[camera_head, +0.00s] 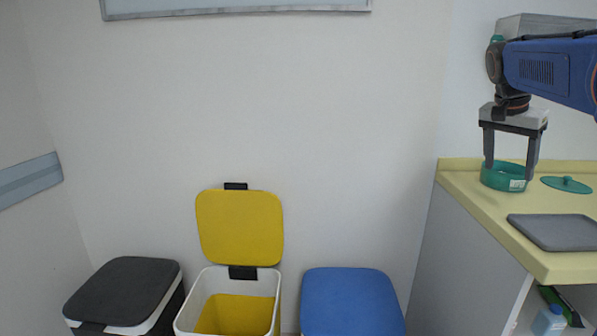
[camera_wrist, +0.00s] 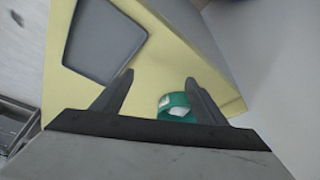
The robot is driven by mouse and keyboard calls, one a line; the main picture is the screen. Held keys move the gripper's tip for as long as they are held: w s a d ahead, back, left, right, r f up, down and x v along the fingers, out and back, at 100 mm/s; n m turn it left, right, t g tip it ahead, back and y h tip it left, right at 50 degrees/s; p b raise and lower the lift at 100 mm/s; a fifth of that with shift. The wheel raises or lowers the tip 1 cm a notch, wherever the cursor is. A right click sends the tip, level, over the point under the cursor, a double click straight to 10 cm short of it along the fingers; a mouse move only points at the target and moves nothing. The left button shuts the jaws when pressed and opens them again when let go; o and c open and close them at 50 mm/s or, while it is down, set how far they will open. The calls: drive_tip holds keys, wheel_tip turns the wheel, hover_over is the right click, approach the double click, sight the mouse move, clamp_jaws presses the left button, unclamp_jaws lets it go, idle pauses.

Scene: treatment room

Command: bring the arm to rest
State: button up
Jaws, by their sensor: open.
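My gripper (camera_head: 510,172) is at the right of the head view, on my blue arm, pointing down over the far end of the yellow counter (camera_head: 476,186). Its two dark fingers are apart. A round green container (camera_head: 503,183) with a white label stands on the counter just under and behind the fingers; I cannot tell whether they touch it. In the wrist view the fingers (camera_wrist: 158,82) spread with nothing held between their tips. The green container (camera_wrist: 176,101) shows between the fingers, partly hidden by the gripper body, with something pale inside.
A green lid (camera_head: 566,185) lies right of the container. A grey tray (camera_head: 555,232) lies nearer on the counter. Below are a spray bottle (camera_head: 549,321) and three bins: black (camera_head: 124,287), open yellow (camera_head: 240,228) and blue (camera_head: 350,302). The wall between is clear.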

drive_tip(key=s+a+f+n+t+y, duration=0.1)
drive_tip(key=s+a+f+n+y, duration=0.1)
drive_tip(key=s+a+f+n, duration=0.4)
drive_tip(key=s+a+f+n+t+y, duration=0.1)
drive_tip(key=s+a+f+n, duration=0.5)
drive_tip(key=s+a+f, duration=1)
drive_tip(key=s+f, duration=0.3)
drive_tip(key=s, duration=0.2)
drive_tip(key=shift+a+t+y, duration=0.15)
drive_tip(key=shift+t+y, duration=0.25)
drive_tip(key=o, duration=0.4)
drive_tip(key=shift+s+a+f, duration=0.15)
drive_tip(key=shift+s+f, duration=0.1)
drive_tip(key=shift+s, duration=0.05)
drive_tip(key=o, duration=0.5)
drive_tip(key=shift+f, duration=0.15)
